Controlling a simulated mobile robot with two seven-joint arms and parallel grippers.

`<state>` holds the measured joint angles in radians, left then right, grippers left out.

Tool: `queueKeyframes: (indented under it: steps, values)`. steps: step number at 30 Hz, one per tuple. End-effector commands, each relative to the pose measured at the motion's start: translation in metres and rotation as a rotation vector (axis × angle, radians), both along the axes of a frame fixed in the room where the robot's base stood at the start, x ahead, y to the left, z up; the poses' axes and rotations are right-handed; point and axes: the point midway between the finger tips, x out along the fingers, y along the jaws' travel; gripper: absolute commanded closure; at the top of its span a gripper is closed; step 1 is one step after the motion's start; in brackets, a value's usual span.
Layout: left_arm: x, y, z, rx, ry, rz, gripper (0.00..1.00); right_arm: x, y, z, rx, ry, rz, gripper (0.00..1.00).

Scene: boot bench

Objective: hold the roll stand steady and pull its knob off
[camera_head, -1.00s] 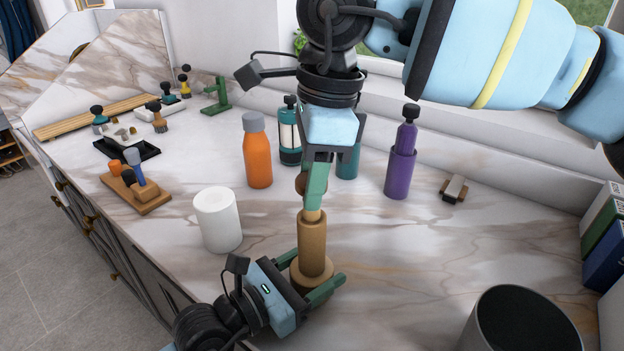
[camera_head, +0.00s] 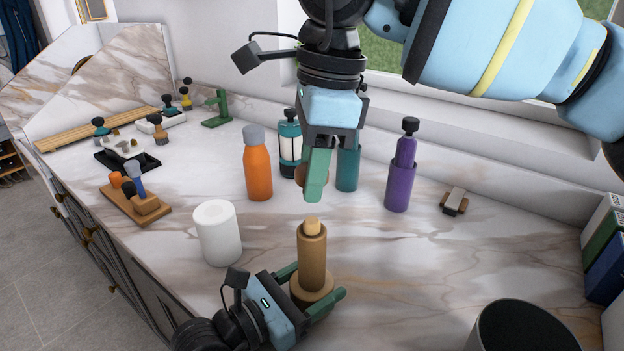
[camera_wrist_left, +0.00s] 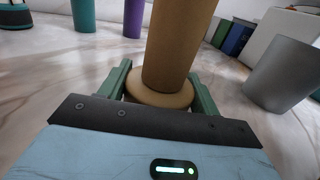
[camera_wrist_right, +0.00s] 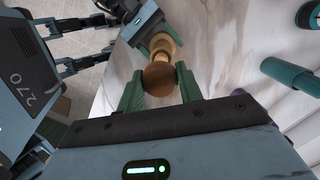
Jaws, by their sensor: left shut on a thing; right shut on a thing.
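The roll stand (camera_head: 312,255) is a brown upright cylinder on a wider round tan base, with a pale peg bare at its top. My left gripper (camera_head: 312,290) is shut on the base; its green fingers also flank it in the left wrist view (camera_wrist_left: 160,96). My right gripper (camera_head: 314,182) is above the stand, with a gap between its fingers and the peg. It is shut on the round brown knob (camera_wrist_right: 159,79), which shows between its fingers in the right wrist view. In the head view the knob is mostly hidden behind a finger.
A white roll (camera_head: 218,234) stands left of the stand. An orange bottle (camera_head: 257,170), a teal cup (camera_head: 347,168) and a purple bottle (camera_head: 400,184) stand behind. A grey bin (camera_head: 525,335) is at the front right. The counter right of the stand is clear.

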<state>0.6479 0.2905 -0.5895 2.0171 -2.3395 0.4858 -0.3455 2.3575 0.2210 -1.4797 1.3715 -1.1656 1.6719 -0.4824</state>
Motion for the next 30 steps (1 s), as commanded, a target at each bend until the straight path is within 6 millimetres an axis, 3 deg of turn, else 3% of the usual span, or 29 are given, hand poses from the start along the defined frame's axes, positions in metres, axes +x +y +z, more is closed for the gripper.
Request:
queueKeyframes:
  steps: [4,11,12,17,30]
  values:
    - [0.0,0.0,0.0,0.0,0.0,0.0,0.78,0.0,0.001,0.016,0.0,0.0,0.0,0.91]
    - [0.0,0.0,0.0,0.0,0.0,0.0,0.78,0.0,0.0,0.018,0.0,0.001,0.0,0.91]
    - [0.0,0.0,0.0,0.0,0.0,0.0,0.33,0.0,0.0,0.017,0.0,0.001,0.0,0.91]
    - [0.0,0.0,0.0,0.0,0.0,0.0,0.12,0.0,0.0,0.017,0.0,0.001,0.0,0.91]
    - [-0.007,0.01,-0.001,0.001,0.001,0.001,0.12,0.0,0.0,0.015,0.0,0.003,0.0,0.91]
